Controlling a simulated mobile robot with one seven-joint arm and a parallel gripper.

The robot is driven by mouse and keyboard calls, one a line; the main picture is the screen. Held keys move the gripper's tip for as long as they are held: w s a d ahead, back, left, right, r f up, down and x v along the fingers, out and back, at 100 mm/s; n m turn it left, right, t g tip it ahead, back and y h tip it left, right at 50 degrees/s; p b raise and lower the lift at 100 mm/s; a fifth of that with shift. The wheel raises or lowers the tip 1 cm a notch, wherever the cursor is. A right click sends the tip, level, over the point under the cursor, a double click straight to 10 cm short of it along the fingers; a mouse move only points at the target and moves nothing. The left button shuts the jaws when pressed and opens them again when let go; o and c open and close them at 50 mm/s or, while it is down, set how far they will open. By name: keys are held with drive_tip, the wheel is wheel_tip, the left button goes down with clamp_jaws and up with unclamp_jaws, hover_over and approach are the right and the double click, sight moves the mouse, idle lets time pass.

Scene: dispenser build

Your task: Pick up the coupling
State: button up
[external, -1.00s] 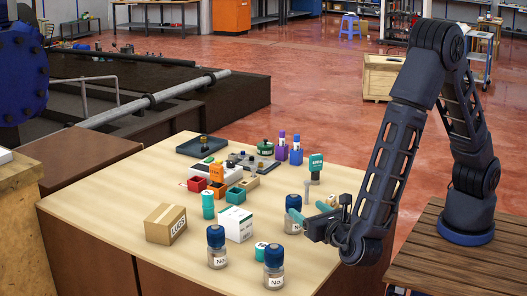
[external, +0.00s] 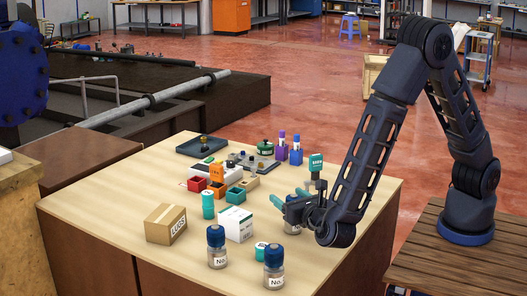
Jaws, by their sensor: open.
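My gripper (external: 287,195) has two teal fingers. They are apart, with nothing seen between them, above the right-front part of the table. A clear jar with a dark blue lid (external: 293,229) stands just below and is partly hidden by my gripper. I cannot tell for sure which thing is the coupling. Small metal and dark parts sit on a grey tray (external: 267,166) at the back, too small to make out. A dark piece with a brass-coloured part (external: 203,141) is on another dark tray further left.
The table's front left is clear.

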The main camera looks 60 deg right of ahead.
clamp_jaws()
